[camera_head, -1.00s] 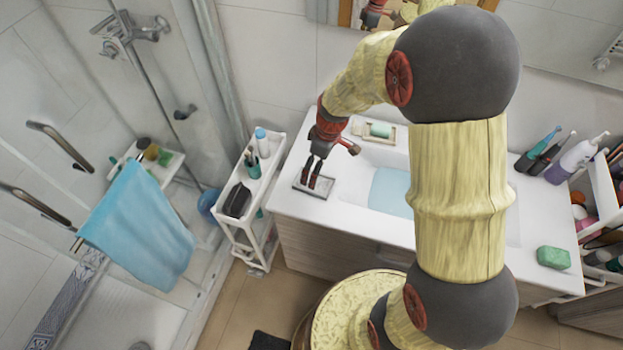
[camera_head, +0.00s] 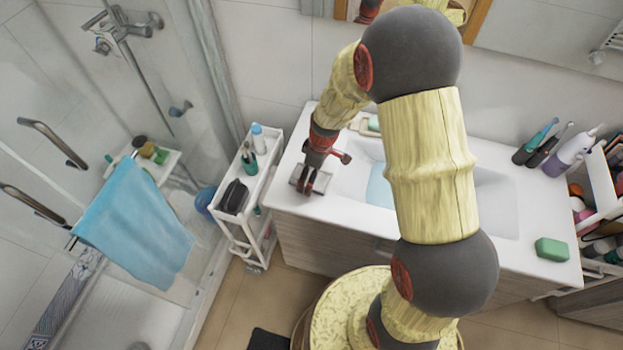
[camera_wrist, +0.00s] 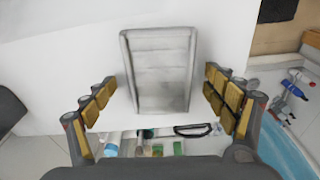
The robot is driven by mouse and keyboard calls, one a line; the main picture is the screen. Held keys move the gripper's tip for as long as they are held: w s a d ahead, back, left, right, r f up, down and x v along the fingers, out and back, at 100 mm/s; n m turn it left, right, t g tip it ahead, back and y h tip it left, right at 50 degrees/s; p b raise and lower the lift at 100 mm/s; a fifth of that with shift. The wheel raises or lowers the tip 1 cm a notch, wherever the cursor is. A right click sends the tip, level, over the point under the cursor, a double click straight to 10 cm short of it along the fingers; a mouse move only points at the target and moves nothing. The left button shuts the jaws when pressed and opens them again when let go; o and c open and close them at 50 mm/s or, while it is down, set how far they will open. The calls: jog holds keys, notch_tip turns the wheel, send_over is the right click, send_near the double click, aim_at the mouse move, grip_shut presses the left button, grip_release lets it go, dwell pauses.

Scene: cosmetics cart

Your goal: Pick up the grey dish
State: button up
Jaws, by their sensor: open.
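The grey dish (camera_wrist: 160,72) is a shallow rectangular tray with a raised rim. It lies on the white counter, near its left end. In the wrist view it sits centred between the two fingers of my gripper (camera_wrist: 160,98), with a gap on each side. In the head view the gripper (camera_head: 307,187) is over the dish (camera_head: 321,180) and hides part of it. My gripper is open and holds nothing. The height of the fingertips above the counter is hard to tell.
A white cart (camera_head: 225,205) with a dark pouch (camera_head: 234,197) and bottles stands left of the counter (camera_head: 290,200). The sink (camera_head: 490,205) is to the right. A soap dish (camera_head: 369,125) is at the back. A green sponge (camera_head: 552,251) lies far right on bare counter.

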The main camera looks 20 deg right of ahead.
jog(key=shift+c, duration=0.6)
jog(key=c, duration=1.1)
jog(key=shift+c, duration=0.4)
